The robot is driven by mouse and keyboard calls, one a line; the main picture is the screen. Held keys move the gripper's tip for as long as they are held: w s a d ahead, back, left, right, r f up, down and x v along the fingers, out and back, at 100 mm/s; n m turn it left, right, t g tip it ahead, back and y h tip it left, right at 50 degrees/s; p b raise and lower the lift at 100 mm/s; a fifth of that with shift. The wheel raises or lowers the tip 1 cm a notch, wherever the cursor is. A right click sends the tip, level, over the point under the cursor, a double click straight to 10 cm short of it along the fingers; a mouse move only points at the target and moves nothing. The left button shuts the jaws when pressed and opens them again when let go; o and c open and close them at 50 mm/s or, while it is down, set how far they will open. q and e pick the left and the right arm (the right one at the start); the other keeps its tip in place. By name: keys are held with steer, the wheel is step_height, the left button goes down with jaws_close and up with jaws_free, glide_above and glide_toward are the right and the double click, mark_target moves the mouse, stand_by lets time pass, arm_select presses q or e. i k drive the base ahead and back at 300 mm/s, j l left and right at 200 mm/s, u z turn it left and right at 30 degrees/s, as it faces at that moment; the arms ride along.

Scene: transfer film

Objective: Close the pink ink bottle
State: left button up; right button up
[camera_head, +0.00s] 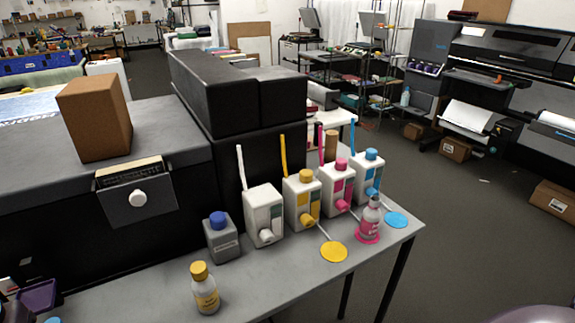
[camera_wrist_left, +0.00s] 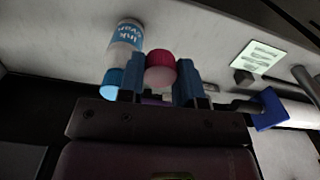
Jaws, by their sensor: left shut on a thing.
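The pink ink bottle (camera_head: 369,219) stands upright on a round pink mat (camera_head: 367,239) near the right end of the table. No bright pink cap shows on its pale neck. In the left wrist view my left gripper (camera_wrist_left: 160,86) is shut on a pink cap (camera_wrist_left: 160,58), held between its two blue fingers. I cannot make out the left gripper for sure in the head view, and the pink bottle is not in the wrist view. My right gripper is not in view.
A cyan ink bottle (camera_wrist_left: 124,45) is close beside the left fingers. A yellow-capped bottle (camera_head: 205,292) stands at the front. White ink tanks (camera_head: 303,203) with tubes line the table behind the pink bottle. A yellow mat (camera_head: 333,252) and blue mat (camera_head: 396,220) lie beside it.

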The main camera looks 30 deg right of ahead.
mark_target(371, 214)
steer(key=k+l, duration=0.25)
steer(key=l+z, duration=0.1)
steer(key=z, duration=1.25)
